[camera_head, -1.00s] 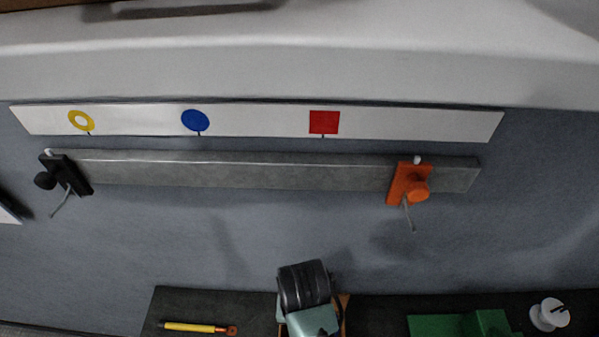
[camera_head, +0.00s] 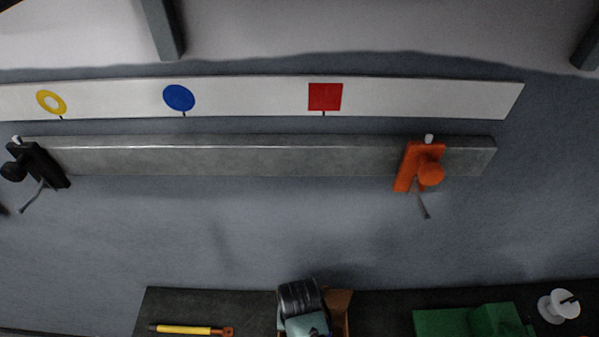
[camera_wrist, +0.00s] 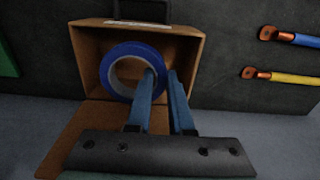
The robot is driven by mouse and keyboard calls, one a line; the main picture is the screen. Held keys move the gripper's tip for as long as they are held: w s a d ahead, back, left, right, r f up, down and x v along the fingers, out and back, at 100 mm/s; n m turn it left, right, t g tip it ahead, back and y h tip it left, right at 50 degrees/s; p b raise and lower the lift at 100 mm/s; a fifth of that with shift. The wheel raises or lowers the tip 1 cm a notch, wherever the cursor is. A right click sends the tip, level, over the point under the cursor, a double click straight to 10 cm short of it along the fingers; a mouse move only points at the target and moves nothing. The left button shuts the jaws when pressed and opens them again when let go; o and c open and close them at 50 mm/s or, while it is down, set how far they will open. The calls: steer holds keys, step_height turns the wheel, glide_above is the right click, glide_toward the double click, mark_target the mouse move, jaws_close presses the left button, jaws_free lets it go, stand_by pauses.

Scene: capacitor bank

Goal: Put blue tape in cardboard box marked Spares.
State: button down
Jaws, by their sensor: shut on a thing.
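The blue tape (camera_wrist: 112,66) is a ring, upright in the wrist view. My gripper (camera_wrist: 161,78) is shut on its right side, and one finger overlaps the ring. The open cardboard box (camera_wrist: 187,60) lies directly behind the tape, its opening facing the wrist camera. The tape appears at or within the opening; its depth inside is unclear. In the head view the box (camera_head: 339,305) is partly hidden by my wrist, and the tape is hidden.
A flap (camera_wrist: 85,135) spreads in front of the box. A yellow cable (camera_wrist: 280,77) and blue cable (camera_wrist: 295,38) lie to the right. In the head view, a green block (camera_head: 465,322) and white spool (camera_head: 558,306) sit right. Black (camera_head: 38,165) and orange (camera_head: 420,165) clamps hang on a rail.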

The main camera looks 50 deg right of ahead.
steer(key=shift+f+b, duration=1.95)
steer(key=shift+b, duration=0.05)
steer(key=shift+f, duration=0.6)
steer(key=c, duration=0.8)
jaws_free()
step_height(320, 180, up, 11)
steer(key=p, duration=0.9)
steer(key=shift+r+b, duration=0.3)
steer(key=shift+r, duration=0.8)
